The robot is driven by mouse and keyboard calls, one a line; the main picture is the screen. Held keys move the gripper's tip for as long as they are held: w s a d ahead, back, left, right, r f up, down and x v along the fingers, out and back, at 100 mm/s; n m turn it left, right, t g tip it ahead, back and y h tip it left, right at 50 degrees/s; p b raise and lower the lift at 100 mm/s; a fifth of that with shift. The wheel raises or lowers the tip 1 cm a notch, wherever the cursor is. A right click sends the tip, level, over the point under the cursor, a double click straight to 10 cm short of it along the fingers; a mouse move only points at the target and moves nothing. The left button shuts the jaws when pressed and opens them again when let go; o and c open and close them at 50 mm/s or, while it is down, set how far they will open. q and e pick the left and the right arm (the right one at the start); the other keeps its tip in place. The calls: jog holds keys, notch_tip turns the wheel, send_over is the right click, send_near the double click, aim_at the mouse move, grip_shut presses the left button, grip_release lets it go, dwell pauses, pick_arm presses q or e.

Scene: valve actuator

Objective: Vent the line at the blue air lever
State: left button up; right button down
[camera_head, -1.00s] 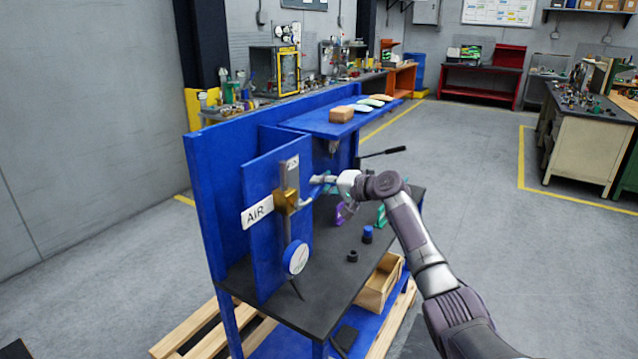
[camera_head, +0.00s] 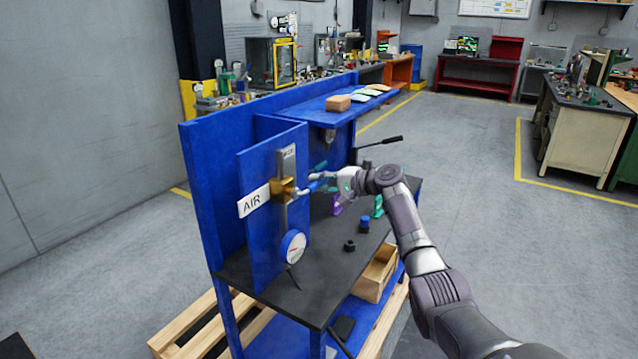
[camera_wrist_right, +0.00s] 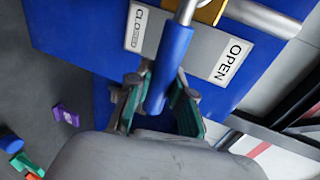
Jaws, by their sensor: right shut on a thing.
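The blue air lever handle (camera_head: 316,186) sticks out to the right from a brass valve (camera_head: 284,190) on the blue upright panel, beside a white AIR label (camera_head: 254,201). My right gripper (camera_head: 335,182) is at the handle. In the right wrist view the blue handle (camera_wrist_right: 170,62) runs between the green-padded fingers of my right gripper (camera_wrist_right: 160,95), which are shut on it. Its silver stem lies between a CLOSED label (camera_wrist_right: 138,27) and an OPEN label (camera_wrist_right: 233,60). A round gauge (camera_head: 293,247) sits below the valve; its reading is too small to tell. My left gripper is not in view.
A blue shelf (camera_head: 310,118) with a brown block (camera_head: 338,104) is behind the valve panel. A black-handled bar (camera_head: 380,143) sticks out behind my right wrist. Small parts stand on the dark bench top (camera_head: 325,270). The floor to the right is open.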

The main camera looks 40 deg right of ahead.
jog(key=shift+f, duration=0.1)
jog(key=c, duration=1)
grip_release()
jog(key=shift+s, duration=0.1)
jog(key=v, duration=1.2)
